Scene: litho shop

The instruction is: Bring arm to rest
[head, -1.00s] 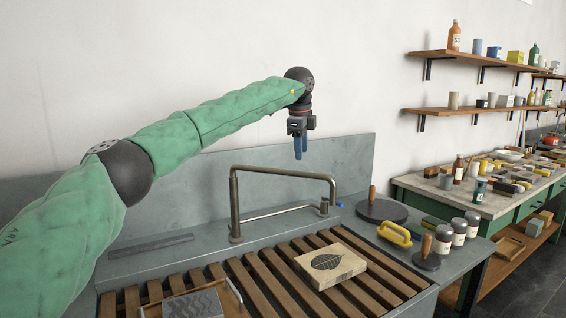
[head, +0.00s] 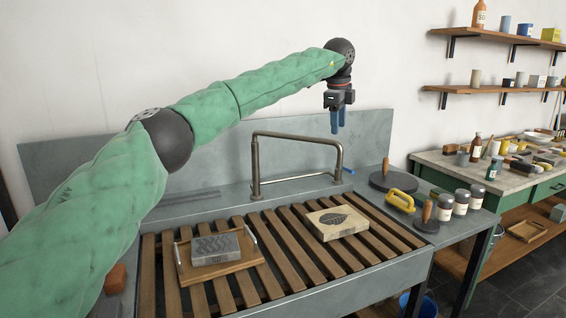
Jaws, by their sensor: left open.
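My left arm, in a green sleeve, reaches in from the left of the head view. Its gripper (head: 337,121) points down with blue fingers and hangs in the air above the back of the sink bench, just beyond the bent metal tap (head: 296,137). It is open and holds nothing. A pale stone block with a dark leaf print (head: 337,224) lies on the wooden slats (head: 290,262), below the gripper. My right gripper is not in view.
A wooden tray (head: 232,268) holds a grey patterned block (head: 215,249) on the slats. A yellow-handled tool (head: 401,200), a dark round disc (head: 393,181) and several jars (head: 460,202) stand at the bench's right. A cluttered table (head: 470,168) and shelves (head: 490,87) are further right.

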